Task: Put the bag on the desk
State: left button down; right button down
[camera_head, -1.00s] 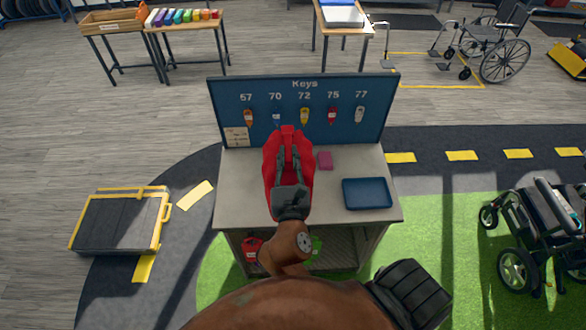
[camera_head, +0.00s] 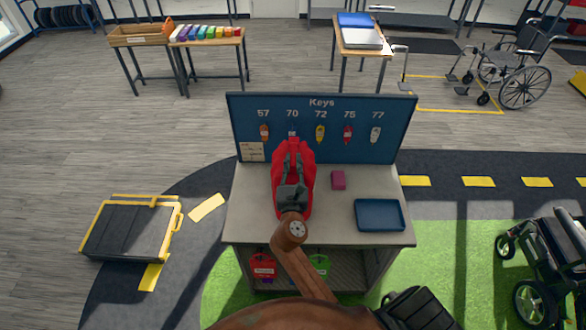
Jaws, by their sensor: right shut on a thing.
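A red bag (camera_head: 306,190) is at the desk (camera_head: 340,220), over the left half of its grey top, in front of the key board. My right gripper (camera_head: 293,172) is shut on the red bag from above and hides much of it. I cannot tell whether the bag rests on the desk top or hangs just above it.
The desk also holds a small pink block (camera_head: 338,180) and a blue tray (camera_head: 380,214). A blue key board (camera_head: 320,130) stands along its back edge. Red (camera_head: 263,267) and green tagged items (camera_head: 319,265) are below. A folded ramp (camera_head: 132,230) lies left; a wheelchair (camera_head: 555,260) stands right.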

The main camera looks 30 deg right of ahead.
aim_at(293, 183)
pick_arm(q)
jog(key=shift+s+f, duration=0.25)
jog(key=shift+s, duration=0.2)
pick_arm(e)
jog(key=shift+w+f, duration=0.1)
jog(key=shift+f, duration=1.5)
jog(key=shift+f, duration=0.2)
jog(key=c, duration=1.8)
grip_release()
jog(key=shift+c, duration=0.2)
